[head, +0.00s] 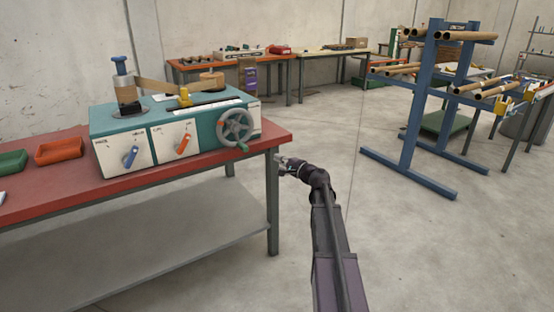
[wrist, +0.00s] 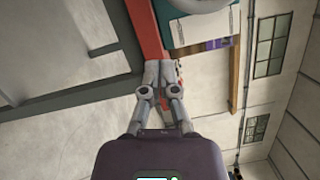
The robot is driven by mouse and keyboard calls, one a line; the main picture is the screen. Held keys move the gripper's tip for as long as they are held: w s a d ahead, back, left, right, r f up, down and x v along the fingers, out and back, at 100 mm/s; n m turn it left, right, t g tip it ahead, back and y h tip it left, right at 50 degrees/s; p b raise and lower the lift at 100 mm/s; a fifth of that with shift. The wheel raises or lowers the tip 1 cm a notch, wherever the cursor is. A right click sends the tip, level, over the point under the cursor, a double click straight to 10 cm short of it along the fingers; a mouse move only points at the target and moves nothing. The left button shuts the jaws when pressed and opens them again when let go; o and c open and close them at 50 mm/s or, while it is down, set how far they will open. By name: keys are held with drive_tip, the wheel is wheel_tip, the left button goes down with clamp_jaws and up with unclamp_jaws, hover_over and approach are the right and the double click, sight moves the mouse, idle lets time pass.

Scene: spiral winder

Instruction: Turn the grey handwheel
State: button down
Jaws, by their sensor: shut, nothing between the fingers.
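The grey handwheel (head: 235,127) is on the right part of the front of the teal and white winder (head: 130,157), with a green knob at its lower edge. Part of the wheel's rim (wrist: 200,4) shows at the top of the wrist view, the rest cut off. My gripper (head: 279,160) is right of and below the wheel, beside the table's right corner and apart from the wheel. In the wrist view my gripper's fingers (wrist: 160,68) are together with nothing between them.
The winder stands on a red-topped table (head: 270,140) with a grey lower shelf (head: 150,245). A blue knob (head: 130,156) and an orange knob (head: 183,144) are left of the wheel. A blue rack (head: 410,130) stands at the right. The floor between is clear.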

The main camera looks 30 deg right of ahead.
drive_tip(key=w+a+r+p, duration=0.1)
drive_tip(key=w+a, duration=0.6)
drive_tip(key=shift+w+r, duration=0.15)
drive_tip(key=shift+w, duration=0.05)
drive_tip(key=shift+a+f+m+b, duration=0.25)
drive_tip(key=shift+a+m+b, duration=0.25)
drive_tip(key=shift+m, duration=0.4)
idle(0.6)
drive_tip(key=shift+s+a+m+t+h+b, duration=0.15)
drive_tip(key=shift+a+m+t+b, duration=0.25)
drive_tip(key=shift+a+m, duration=0.75)
drive_tip(key=shift+s+a+m+t+h+b, duration=0.15)
drive_tip(key=shift+a+m+t+b, duration=0.2)
drive_tip(key=shift+a+m, duration=0.75)
drive_tip(key=shift+d+f, duration=0.1)
drive_tip(key=shift+f, duration=0.05)
